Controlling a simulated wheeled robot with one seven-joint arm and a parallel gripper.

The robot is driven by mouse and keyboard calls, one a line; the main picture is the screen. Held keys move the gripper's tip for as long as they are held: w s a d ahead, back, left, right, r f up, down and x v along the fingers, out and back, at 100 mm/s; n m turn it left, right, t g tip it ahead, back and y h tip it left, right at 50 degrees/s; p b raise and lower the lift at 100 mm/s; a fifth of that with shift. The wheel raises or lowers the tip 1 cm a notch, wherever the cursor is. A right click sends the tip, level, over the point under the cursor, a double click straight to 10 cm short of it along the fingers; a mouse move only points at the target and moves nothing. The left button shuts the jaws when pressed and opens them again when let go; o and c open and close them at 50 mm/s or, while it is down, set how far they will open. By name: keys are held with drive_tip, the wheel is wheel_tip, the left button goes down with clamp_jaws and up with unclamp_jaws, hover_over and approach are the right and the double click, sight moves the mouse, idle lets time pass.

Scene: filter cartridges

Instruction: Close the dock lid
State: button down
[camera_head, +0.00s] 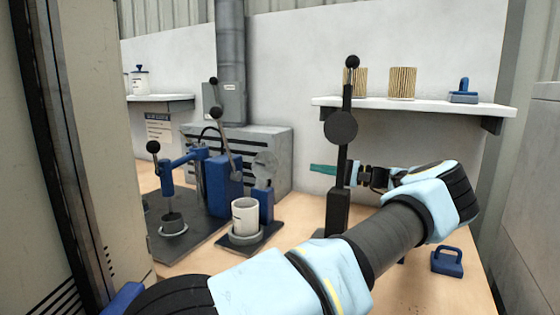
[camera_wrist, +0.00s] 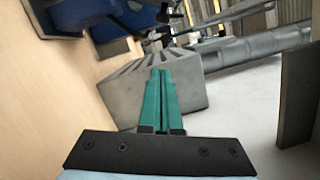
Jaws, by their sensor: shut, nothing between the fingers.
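The dock (camera_head: 266,205) is a blue block on a dark base, with a white cylindrical cartridge (camera_head: 245,217) standing upright in its round seat. A grey round disc (camera_head: 265,165), which looks like the lid, stands raised above the block, clear of the cartridge. My gripper (camera_head: 312,168) has teal fingers pointing left, to the right of the disc and apart from it, partly behind a black post. In the wrist view my gripper (camera_wrist: 160,75) is shut and empty. I cannot clearly make out the lid in the wrist view.
The black post (camera_head: 339,210) with a dark disc and knobbed lever stands close to my gripper. A blue lever press (camera_head: 222,185) stands left of the dock. A grey vented box (camera_head: 270,147) is behind it, also in the wrist view (camera_wrist: 180,85). A blue-handled block (camera_head: 447,262) lies right.

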sight(262, 171)
drive_tip(key=s+a+r+p, duration=0.1)
drive_tip(key=a+p, duration=0.4)
drive_tip(key=a, duration=0.6)
drive_tip(key=shift+a+r+p, duration=0.2)
drive_tip(key=shift+r+p, duration=0.1)
drive_tip(key=shift+r, duration=0.35)
drive_tip(key=shift+s, duration=0.15)
drive_tip(key=shift+s+r+n+b, duration=0.2)
drive_tip(key=shift+r+n+b, duration=0.15)
drive_tip(key=shift+n, duration=0.15)
